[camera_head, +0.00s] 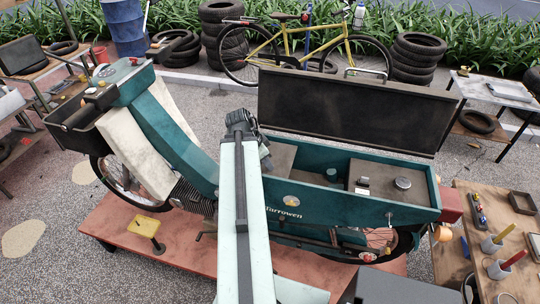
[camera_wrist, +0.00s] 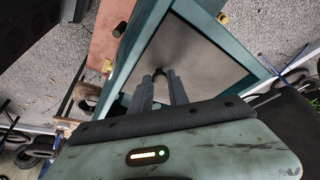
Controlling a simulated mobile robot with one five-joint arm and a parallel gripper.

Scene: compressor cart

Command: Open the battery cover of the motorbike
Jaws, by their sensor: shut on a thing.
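The teal motorbike (camera_head: 350,180) stands on a reddish platform, with its long black seat lid (camera_head: 350,108) raised above an open body compartment. A flat grey-brown panel, which looks like the battery cover (camera_head: 281,158), lies in the front part of that compartment. It also fills the middle of the wrist view (camera_wrist: 200,58), framed by teal edges. My gripper (camera_wrist: 159,77) is shut on a small dark knob (camera_wrist: 159,72) at the panel's near edge. In the head view my arm hides the jaws and the knob. I cannot tell whether the panel is lifted.
The raised lid stands close behind my wrist. A wooden table (camera_head: 470,250) with tools is at right.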

